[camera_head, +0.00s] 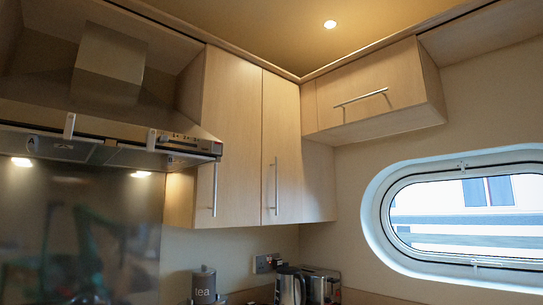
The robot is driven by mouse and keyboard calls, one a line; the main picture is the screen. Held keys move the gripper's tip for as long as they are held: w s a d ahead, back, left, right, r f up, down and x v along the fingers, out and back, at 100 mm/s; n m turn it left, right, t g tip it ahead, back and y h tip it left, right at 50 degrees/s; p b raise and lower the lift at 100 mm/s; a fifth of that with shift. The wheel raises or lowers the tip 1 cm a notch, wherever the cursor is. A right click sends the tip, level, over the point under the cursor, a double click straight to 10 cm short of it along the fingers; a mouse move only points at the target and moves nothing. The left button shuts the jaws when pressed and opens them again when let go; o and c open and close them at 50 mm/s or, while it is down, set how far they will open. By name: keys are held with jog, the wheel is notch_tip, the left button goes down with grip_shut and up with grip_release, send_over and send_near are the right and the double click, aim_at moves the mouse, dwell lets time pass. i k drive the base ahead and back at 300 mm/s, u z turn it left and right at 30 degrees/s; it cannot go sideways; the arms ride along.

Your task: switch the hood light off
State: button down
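The range hood (110,120) hangs at the upper left, with a steel chimney (110,65) above it. Two hood lamps glow on its underside, the left lamp (21,162) and the right lamp (140,174). A small control strip (187,141) sits on the hood's front edge near its right end; its single switches are too small to tell apart. My gripper is not in view.
Wooden wall cupboards (235,130) with bar handles stand right of the hood. A raised cupboard (370,95) juts out near the oval porthole (465,218). A tea canister (204,285), a kettle (290,287) and a toaster (322,284) stand below.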

aim_at(216, 145)
jog(key=z, duration=0.8)
jog(key=k, duration=1.3)
jog(key=u, duration=1.45)
jog(key=i, duration=1)
jog(key=z, duration=0.05)
